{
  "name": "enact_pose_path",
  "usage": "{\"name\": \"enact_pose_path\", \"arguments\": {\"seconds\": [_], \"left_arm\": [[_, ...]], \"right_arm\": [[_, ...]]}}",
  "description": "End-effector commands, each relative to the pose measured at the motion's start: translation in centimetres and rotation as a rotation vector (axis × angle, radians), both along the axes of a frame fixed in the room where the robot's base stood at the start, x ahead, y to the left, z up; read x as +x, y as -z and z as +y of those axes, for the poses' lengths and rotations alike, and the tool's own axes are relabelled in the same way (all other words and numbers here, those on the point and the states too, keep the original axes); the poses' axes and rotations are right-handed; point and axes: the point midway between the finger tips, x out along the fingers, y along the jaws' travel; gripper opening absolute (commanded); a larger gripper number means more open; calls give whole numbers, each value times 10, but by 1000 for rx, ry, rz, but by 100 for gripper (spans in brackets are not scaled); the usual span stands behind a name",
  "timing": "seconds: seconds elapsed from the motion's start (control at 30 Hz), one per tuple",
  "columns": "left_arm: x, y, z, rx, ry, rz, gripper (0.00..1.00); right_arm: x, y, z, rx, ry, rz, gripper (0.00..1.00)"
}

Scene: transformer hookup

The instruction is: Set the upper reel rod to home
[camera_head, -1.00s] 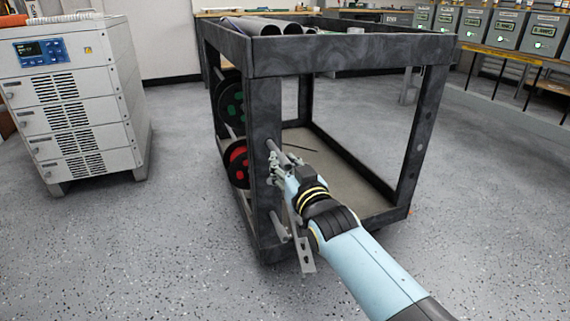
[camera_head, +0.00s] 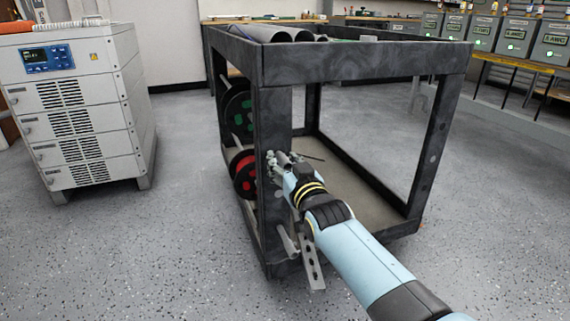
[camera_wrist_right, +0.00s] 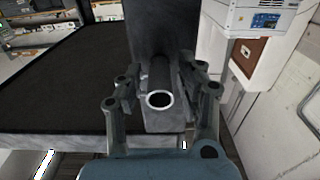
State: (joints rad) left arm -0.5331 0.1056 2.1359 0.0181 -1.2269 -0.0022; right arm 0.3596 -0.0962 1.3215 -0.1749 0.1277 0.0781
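A grey hollow rod (camera_wrist_right: 160,100), apparently the upper reel rod, points end-on at the camera between the fingers of my right gripper (camera_wrist_right: 161,82) in the right wrist view. The fingers stand apart on either side of it, with small gaps visible, so it looks open around the rod. In the head view my right gripper (camera_head: 274,166) is at the front left post (camera_head: 273,220) of the dark cart, partly hiding the rod there. A green-marked reel (camera_head: 238,113) and a red-marked reel (camera_head: 245,176) sit behind that post. My left gripper is out of view.
Another short rod end (camera_head: 288,242) and a perforated metal strip (camera_head: 313,264) show low on the post. The cart's top frame (camera_head: 365,63) carries grey pipes (camera_head: 262,34). A white cabinet (camera_head: 85,115) stands left, with clear floor between.

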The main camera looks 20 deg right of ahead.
Motion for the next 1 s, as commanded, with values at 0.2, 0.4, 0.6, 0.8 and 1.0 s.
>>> {"name": "enact_pose_path", "arguments": {"seconds": [0.2,0.4,0.6,0.8,1.0], "left_arm": [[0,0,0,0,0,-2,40],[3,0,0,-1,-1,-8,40],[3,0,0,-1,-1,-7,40],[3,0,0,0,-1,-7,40],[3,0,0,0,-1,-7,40]], "right_arm": [[-1,1,0,0,0,1,47],[-9,1,0,0,0,1,47],[-48,2,-1,-1,0,3,47],[-91,1,-3,-1,0,2,47],[-116,1,-4,0,0,2,47]]}}
